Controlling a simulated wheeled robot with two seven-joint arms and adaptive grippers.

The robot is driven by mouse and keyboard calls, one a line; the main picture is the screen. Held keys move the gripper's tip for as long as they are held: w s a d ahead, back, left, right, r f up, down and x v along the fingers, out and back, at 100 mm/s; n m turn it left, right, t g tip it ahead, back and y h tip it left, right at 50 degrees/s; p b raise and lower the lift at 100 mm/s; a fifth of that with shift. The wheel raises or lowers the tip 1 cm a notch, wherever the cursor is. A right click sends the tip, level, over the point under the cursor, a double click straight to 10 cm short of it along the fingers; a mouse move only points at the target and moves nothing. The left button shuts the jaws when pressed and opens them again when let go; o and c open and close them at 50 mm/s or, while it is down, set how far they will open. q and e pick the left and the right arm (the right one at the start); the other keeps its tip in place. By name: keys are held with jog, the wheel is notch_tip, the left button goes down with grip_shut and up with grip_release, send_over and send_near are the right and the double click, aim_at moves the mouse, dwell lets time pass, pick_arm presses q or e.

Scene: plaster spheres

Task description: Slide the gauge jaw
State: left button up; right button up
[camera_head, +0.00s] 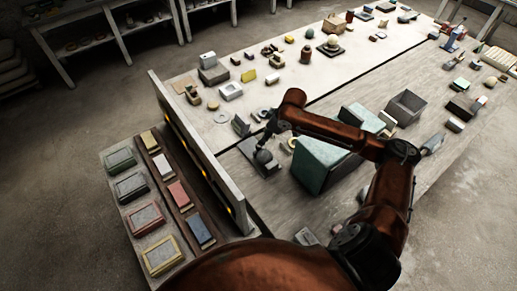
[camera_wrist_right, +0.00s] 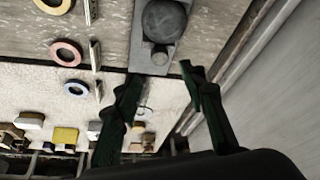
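The gauge appears to be a long grey plate with a dark grey ball (camera_wrist_right: 164,20) and a small round knob (camera_wrist_right: 159,58) near its end. In the right wrist view its plate (camera_wrist_right: 140,60) points toward my right gripper (camera_wrist_right: 160,74). The gripper's two dark green fingers are apart, with nothing visibly held; the plate's end lies just beyond the gap. I cannot tell which part is the jaw, or whether a finger touches it. My left gripper is not in view.
An upright wall panel (camera_head: 200,150) stands left of the plate. Flat framed tiles (camera_head: 146,217) lie beyond it. A green box (camera_head: 318,165) stands to the right, under my right arm. Coloured rings (camera_wrist_right: 66,52) and small blocks (camera_wrist_right: 66,136) lie nearby.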

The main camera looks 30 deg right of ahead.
aim_at(259, 150)
jog(key=shift+x, duration=4)
jog(key=shift+c, duration=0.2)
grip_shut()
